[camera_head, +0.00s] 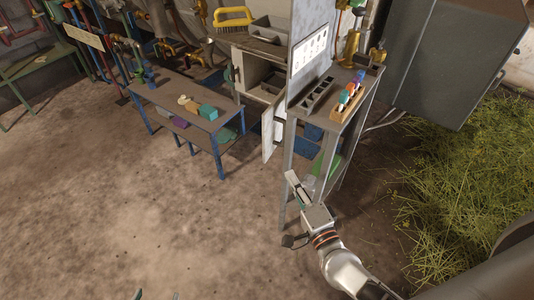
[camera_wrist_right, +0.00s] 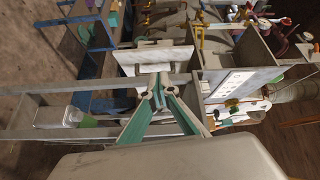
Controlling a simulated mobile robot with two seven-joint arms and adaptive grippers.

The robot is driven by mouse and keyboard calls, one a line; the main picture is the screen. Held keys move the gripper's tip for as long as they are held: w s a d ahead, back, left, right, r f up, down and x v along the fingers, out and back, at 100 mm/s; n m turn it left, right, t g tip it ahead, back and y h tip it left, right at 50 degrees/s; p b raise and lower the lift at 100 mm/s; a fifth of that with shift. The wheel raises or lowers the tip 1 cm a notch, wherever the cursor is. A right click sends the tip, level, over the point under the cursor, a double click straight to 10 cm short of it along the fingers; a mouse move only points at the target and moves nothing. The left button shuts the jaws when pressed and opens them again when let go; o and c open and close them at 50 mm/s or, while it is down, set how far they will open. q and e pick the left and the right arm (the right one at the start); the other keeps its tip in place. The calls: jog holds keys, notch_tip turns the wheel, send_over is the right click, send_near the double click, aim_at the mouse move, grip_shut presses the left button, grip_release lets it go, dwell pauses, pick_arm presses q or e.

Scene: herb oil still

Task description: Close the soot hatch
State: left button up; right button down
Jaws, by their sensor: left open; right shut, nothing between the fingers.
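What looks like the soot hatch is a pale door (camera_head: 272,131), standing open on the front of a grey cabinet (camera_head: 259,75). A pale panel, likely the same door (camera_wrist_right: 154,59), shows just beyond my right fingertips in the right wrist view. My right gripper (camera_head: 293,180) is shut and empty, in front of and below the door beside the tall stand; its fingers (camera_wrist_right: 159,90) meet at the tips. I cannot tell whether they touch the panel. Only the fingertips of my left gripper (camera_head: 155,296) show at the bottom edge; they are apart and empty.
A tall metal stand (camera_head: 291,150) with an upright sign panel (camera_head: 311,45) is close to my right gripper. A low blue-legged table (camera_head: 165,93) with coloured blocks stands left of the cabinet. A yellow brush (camera_head: 233,16) is on top. The ground at front left is clear.

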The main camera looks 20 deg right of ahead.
jog(key=w+d+f+m, duration=0.1)
jog(key=f+m, duration=0.1)
send_near(267, 140)
jog(key=w+d, duration=0.2)
jog(key=w, duration=0.1)
jog(key=w+a+b, duration=0.1)
jog(key=w, duration=0.1)
jog(key=shift+a+m+h, duration=0.3)
jog(key=shift+a+h, duration=0.05)
jog(key=shift+h, duration=0.05)
jog(key=shift+w+a, duration=0.4)
jog(key=shift+w, duration=0.05)
